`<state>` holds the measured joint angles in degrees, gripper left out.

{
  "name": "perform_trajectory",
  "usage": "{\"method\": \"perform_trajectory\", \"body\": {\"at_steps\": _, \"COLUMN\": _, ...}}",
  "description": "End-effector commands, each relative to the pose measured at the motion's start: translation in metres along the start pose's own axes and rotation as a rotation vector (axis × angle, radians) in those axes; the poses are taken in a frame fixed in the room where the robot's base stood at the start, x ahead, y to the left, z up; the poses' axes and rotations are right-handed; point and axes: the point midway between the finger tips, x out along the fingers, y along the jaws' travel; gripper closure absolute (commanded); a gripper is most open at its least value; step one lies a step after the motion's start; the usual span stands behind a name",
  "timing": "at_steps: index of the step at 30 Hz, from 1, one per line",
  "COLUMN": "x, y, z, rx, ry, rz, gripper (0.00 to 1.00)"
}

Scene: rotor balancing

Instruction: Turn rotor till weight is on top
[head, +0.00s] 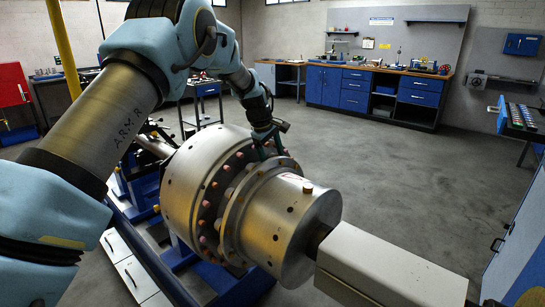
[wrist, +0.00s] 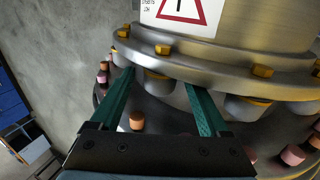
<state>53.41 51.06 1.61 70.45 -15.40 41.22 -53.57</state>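The rotor (head: 195,185) is a large metal drum with a stepped flange and a narrower front cylinder (head: 290,225), lying on its side. Copper-coloured plugs ring its face. My gripper (head: 268,150) is at the top of the flange. In the wrist view, its green fingers (wrist: 158,80) are apart and reach to the flange (wrist: 215,65). A grey cylindrical bolt part (wrist: 157,88) shows between them, with gaps visible. A small brass peg (head: 307,188) stands on the front cylinder. I cannot tell which part is the weight.
A light grey box-shaped housing (head: 385,268) joins the rotor shaft at front right. A blue stand (head: 240,288) is below the rotor. A blue workbench (head: 350,88) stands at the back, a red cabinet (head: 12,85) at left.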

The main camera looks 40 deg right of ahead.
Motion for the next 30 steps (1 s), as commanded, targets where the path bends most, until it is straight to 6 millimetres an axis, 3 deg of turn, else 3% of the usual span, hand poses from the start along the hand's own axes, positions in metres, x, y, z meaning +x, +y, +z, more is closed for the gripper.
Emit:
{"method": "perform_trajectory", "body": {"at_steps": 8, "x": -0.011, "y": 0.001, "z": 0.0, "rx": 0.0, "ry": 0.0, "rz": 0.002, "gripper": 0.21}}
{"method": "perform_trajectory", "body": {"at_steps": 21, "x": -0.09, "y": 0.0, "z": 0.0, "rx": 0.0, "ry": 0.0, "rz": 0.002, "gripper": 0.21}}
{"method": "perform_trajectory", "body": {"at_steps": 30, "x": -0.108, "y": 0.0, "z": 0.0, "rx": 0.0, "ry": 0.0, "rz": 0.0, "gripper": 0.21}}
